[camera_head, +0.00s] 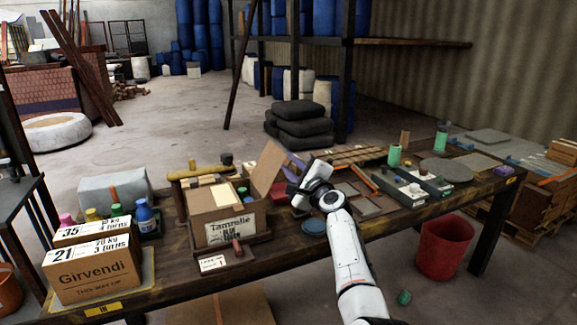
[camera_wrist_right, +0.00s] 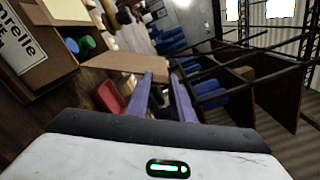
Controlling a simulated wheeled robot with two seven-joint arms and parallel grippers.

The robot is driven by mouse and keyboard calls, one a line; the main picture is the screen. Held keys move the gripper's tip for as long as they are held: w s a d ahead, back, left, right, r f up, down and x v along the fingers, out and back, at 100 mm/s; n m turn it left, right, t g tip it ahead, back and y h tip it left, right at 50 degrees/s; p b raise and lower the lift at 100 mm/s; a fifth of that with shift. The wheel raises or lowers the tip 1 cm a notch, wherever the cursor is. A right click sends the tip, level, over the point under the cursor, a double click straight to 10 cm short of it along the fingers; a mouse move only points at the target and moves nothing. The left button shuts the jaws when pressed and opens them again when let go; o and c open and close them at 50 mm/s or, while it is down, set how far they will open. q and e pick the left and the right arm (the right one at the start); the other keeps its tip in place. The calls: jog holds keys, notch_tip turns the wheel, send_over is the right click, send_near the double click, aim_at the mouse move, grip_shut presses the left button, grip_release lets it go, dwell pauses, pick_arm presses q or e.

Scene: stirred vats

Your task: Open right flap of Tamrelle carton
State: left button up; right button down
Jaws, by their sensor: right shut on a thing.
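The Tamrelle carton (camera_head: 210,234) stands on the bench, left of centre. Its right flap (camera_head: 268,166) stands raised and tilted at the right side. Blue and green caps show in the opening beside a paler panel (camera_head: 212,195). In the right wrist view the carton's printed label (camera_wrist_right: 22,45) is at the upper left, and the flap (camera_wrist_right: 125,66) reaches to the purple fingers. My right gripper (camera_head: 291,163) is to the right of the carton, shut on the flap's edge; its fingertips also show in the wrist view (camera_wrist_right: 162,76). My left gripper is not in view.
A Girvendi carton (camera_head: 95,275) stands at the bench's left end, with bottles behind it. A blue disc (camera_head: 313,227) lies in front of my right gripper. Trays and jars fill the bench's right side. A red bucket (camera_head: 444,248) stands on the floor.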

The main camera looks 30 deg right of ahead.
dwell(0.3)
jog(key=c, duration=1.8)
grip_release()
jog(key=shift+s+a, duration=0.1)
jog(key=shift+s, duration=0.2)
jog(key=s+p, duration=0.2)
jog(key=s, duration=0.7)
jog(key=shift+s+a, duration=0.2)
jog(key=shift+s, duration=0.15)
